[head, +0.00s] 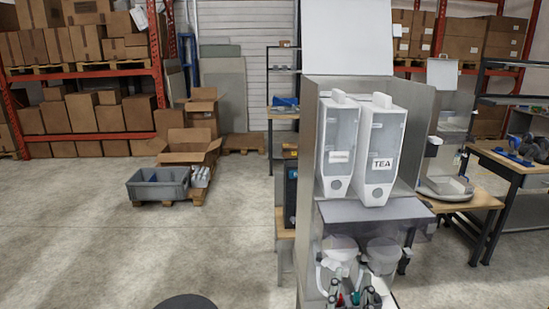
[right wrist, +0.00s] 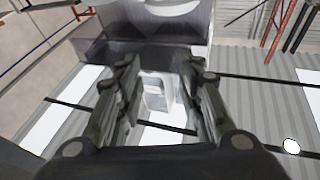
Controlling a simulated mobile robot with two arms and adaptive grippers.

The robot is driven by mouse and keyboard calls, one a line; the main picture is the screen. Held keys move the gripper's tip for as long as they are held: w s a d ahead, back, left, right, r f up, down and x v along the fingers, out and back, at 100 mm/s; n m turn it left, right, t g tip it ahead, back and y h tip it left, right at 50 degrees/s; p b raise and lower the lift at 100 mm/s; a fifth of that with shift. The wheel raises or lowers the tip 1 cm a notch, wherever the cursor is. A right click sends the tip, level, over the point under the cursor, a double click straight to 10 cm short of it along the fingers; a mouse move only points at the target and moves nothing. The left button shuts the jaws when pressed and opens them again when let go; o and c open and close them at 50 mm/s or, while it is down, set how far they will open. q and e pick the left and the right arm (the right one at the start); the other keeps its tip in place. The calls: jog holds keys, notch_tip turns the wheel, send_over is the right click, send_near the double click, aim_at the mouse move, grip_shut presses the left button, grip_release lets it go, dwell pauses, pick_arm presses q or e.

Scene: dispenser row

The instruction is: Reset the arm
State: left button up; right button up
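Two white dispensers with clear fronts stand side by side in a metal stand (head: 307,150). The right one (head: 376,150) carries a TEA label; the left one (head: 337,145) has a pale, unreadable label. My right gripper (head: 358,293) shows small at the bottom of the head view, low in front of the stand and partly cut off by the frame. In the right wrist view my right gripper (right wrist: 163,75) has its two dark fingers apart, with nothing held. A white object (right wrist: 158,92) shows beyond the gap, apparently a dispenser. My left gripper is not in view.
A grey shelf (head: 375,210) juts out below the dispensers, with pale rounded containers (head: 383,255) under it. A wooden workbench (head: 515,160) stands at the right. A grey crate (head: 158,194) and an open cardboard box (head: 190,150) sit on the left. The floor (head: 90,240) at front left is clear.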

jog(key=s+a+n+y, duration=0.3)
jog(key=a+n+y, duration=0.6)
jog(key=y, duration=0.4)
jog(key=s+a+f+n+g+y, duration=0.2)
jog(key=s+a+f+n+g, duration=0.15)
jog(key=f+g, duration=0.5)
jog(key=s+d+f+m+g+h, duration=0.7)
jog(key=s+d+f+g+h, duration=0.2)
jog(key=s+d+f, duration=0.85)
notch_tip(320, 180, down, 31)
jog(key=b, duration=0.4)
jog(key=s+d+f+n+g+b, duration=0.1)
jog(key=s+d+f+g+b, duration=0.1)
jog(key=s+f, duration=1.5)
notch_tip(320, 180, down, 2)
jog(key=shift+s+d+f+b, duration=0.3)
jog(key=shift+d+b, duration=0.25)
jog(key=shift+b, duration=0.35)
